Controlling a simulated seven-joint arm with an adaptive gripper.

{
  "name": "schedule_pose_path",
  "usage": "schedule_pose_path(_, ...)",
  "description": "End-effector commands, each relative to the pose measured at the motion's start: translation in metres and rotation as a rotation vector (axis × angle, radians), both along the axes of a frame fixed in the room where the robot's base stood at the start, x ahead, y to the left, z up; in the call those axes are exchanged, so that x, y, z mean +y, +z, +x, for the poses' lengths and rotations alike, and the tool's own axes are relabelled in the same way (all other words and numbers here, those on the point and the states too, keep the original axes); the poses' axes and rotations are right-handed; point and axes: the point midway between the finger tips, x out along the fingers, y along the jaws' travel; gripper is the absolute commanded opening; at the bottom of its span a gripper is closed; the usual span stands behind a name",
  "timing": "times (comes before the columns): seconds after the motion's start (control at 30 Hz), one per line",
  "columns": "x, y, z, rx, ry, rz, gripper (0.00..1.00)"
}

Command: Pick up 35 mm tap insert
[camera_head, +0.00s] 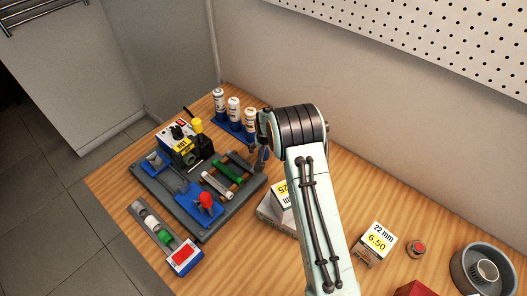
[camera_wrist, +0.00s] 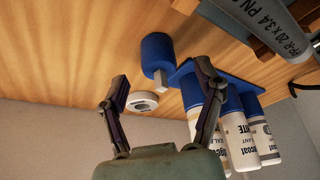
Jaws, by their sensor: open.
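In the wrist view, a blue cylinder with a pale square stem (camera_wrist: 157,53) lies on the wooden table ahead of my gripper. It may be the 35 mm tap insert, but no size mark on it is readable. My gripper (camera_wrist: 160,82) is open and empty, its two fingers spread on either side of the cylinder's line and apart from it. A white ring (camera_wrist: 142,102) shows between the fingers. In the head view, my gripper (camera_head: 262,152) is mostly hidden behind my arm, and I cannot make out the blue cylinder there.
White bottles (camera_head: 233,108) stand in a blue rack, close beside my right finger in the wrist view. A grey tray (camera_head: 180,222) holds pipes and a boxed device at left.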

Motion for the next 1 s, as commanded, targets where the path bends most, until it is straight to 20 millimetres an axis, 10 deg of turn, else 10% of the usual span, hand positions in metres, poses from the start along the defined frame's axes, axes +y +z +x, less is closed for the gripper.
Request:
schedule_pose_path(0.47, 0.0, -0.022, 0.01, -0.001, -0.001, 0.0, 0.68)
schedule_pose_path(0.7, 0.0, -0.022, 0.009, 0.0, -0.001, 0.0, 0.01)
schedule_pose_path(1.0, 0.0, -0.022, 0.009, 0.001, -0.001, 0.0, 0.01)
